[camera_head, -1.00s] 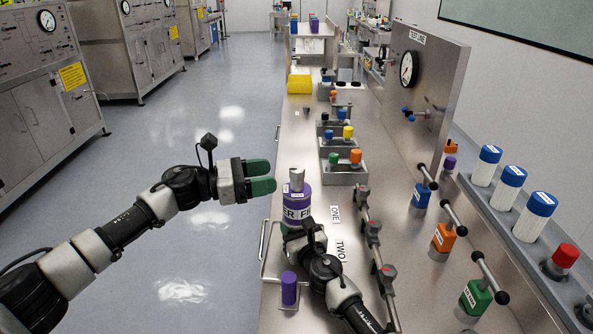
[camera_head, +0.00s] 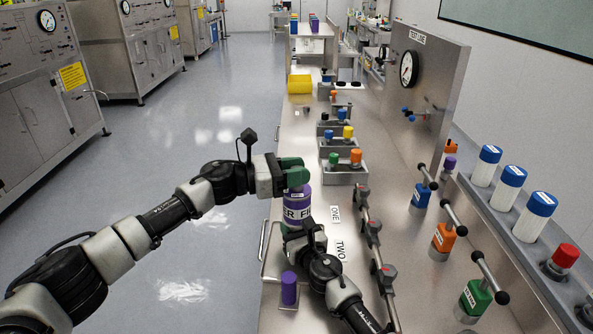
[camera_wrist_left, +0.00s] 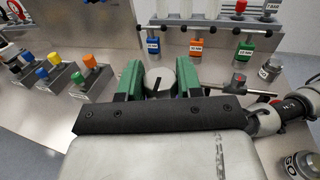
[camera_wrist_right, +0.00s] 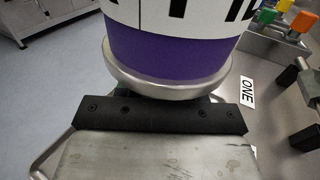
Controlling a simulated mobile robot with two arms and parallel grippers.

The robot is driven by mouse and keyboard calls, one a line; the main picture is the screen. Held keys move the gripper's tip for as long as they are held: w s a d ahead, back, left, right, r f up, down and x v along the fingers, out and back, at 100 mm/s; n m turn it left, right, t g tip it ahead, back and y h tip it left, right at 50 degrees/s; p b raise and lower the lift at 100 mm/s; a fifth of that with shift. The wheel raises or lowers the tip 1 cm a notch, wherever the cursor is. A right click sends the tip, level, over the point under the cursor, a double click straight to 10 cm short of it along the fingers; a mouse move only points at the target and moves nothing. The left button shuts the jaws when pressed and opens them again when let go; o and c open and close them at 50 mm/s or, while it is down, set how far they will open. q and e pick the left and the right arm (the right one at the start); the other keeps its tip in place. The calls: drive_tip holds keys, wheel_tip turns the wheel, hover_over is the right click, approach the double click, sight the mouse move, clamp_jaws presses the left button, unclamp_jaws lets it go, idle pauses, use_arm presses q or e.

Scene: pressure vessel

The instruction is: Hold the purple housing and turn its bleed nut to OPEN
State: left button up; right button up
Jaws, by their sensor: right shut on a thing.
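The purple housing (camera_head: 296,207) stands upright at the left edge of the steel bench, with a white lettered band. My right gripper (camera_head: 298,230) is shut on it low down; the right wrist view shows the housing (camera_wrist_right: 165,55) close up above a metal rim, with the fingertips mostly hidden. My left gripper (camera_head: 293,175) is at the housing's top. In the left wrist view its green fingers (camera_wrist_left: 159,82) stand on either side of the round grey bleed nut (camera_wrist_left: 162,76), which has a dark mark. The fingers look open around the nut; contact cannot be told. The head view hides the nut.
A small purple cylinder (camera_head: 289,288) stands near the bench's front. A rail with clamps (camera_head: 372,235) runs to the right. Trays of coloured caps (camera_head: 343,174) lie behind the housing. Blue, orange and green valves (camera_head: 443,238) stand farther right. Open floor lies left.

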use_arm(q)
drive_tip(key=c, duration=0.3)
drive_tip(key=shift+c, duration=0.2)
drive_tip(key=shift+t, duration=0.3)
drive_tip(key=shift+f+n+t+y, duration=0.1)
drive_tip(key=shift+n+t+y, duration=0.4)
drive_tip(key=shift+n+t, duration=0.6)
drive_tip(key=n+t+y, duration=0.2)
drive_tip(key=t, duration=0.1)
drive_tip(key=n+t+y, duration=0.1)
drive_tip(key=shift+s+d+r+t, duration=0.1)
drive_tip(key=shift+r+t, duration=0.15)
drive_tip(key=shift+t, duration=0.15)
drive_tip(key=n+t+y, duration=0.2)
drive_tip(key=n+y, duration=0.1)
drive_tip(key=shift+f+t, duration=0.15)
drive_tip(key=shift+t, duration=0.25)
drive_tip(key=n+t+y, duration=0.1)
drive_tip(key=n+y, duration=0.1)
drive_tip(key=y, duration=0.2)
drive_tip(key=n+t+y, duration=0.2)
drive_tip(key=n+y, duration=0.1)
drive_tip(key=y, duration=0.1)
drive_tip(key=shift+n+y, duration=0.3)
drive_tip(key=shift+n+g+y, duration=0.15)
drive_tip(key=shift+n+y, duration=0.9)
drive_tip(key=shift+y, duration=0.55)
drive_tip(key=shift+n+g+y, duration=0.15)
drive_tip(key=shift+n+y, duration=0.9)
drive_tip(key=shift+y, duration=0.55)
